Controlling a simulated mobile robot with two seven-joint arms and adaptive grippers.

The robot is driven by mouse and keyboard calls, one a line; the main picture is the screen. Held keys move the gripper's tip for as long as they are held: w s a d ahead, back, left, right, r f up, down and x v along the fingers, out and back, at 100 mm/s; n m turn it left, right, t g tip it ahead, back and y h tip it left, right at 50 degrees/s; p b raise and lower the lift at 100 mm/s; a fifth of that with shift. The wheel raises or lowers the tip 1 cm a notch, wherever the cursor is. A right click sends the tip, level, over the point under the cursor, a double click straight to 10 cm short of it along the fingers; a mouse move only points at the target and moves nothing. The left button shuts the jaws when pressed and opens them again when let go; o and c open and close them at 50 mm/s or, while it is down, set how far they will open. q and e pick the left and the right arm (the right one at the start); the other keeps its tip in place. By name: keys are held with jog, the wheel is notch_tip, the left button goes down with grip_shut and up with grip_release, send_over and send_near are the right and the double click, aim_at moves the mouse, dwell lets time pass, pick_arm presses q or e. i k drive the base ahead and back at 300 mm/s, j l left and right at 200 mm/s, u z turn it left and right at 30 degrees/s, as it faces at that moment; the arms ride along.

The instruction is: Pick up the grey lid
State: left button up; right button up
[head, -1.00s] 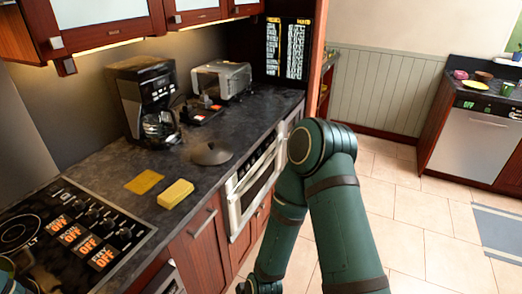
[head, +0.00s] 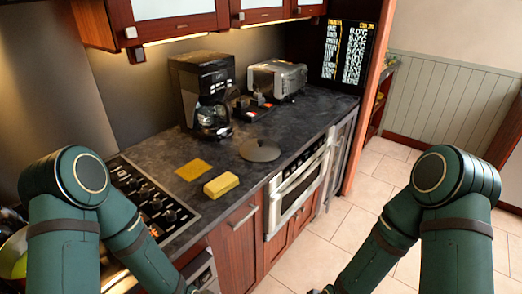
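The grey lid (head: 260,150) is a dark round disc with a small knob on top. It lies on the dark countertop near the front edge, above the built-in microwave drawer. Both of my arms show in the head view, the left one at the lower left and the right one at the lower right. Their forearms run down to the bottom edge of the picture. The fingers of both grippers are out of the frame. Nothing of mine touches the lid.
A yellow sponge (head: 221,184) and a flat yellow cloth (head: 193,170) lie left of the lid. A coffee maker (head: 203,95) and a toaster oven (head: 276,79) stand behind it. The steel microwave drawer (head: 297,185) is below the counter. A stove (head: 150,200) is at the left. Tiled floor is clear at right.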

aim_at(259, 149)
jog(key=u, duration=1.75)
jog(key=l+z, duration=0.15)
jog(key=l, duration=0.3)
jog(key=l+z, duration=0.15)
jog(key=l, duration=0.35)
jog(key=i+l+z, duration=0.15)
jog(key=l, duration=0.3)
jog(key=l+z, duration=0.15)
jog(key=l, duration=0.35)
jog(key=i+l+z, duration=0.15)
jog(key=l, duration=0.3)
jog(key=l+z, duration=0.15)
jog(key=l, duration=0.3)
jog(key=i, duration=0.05)
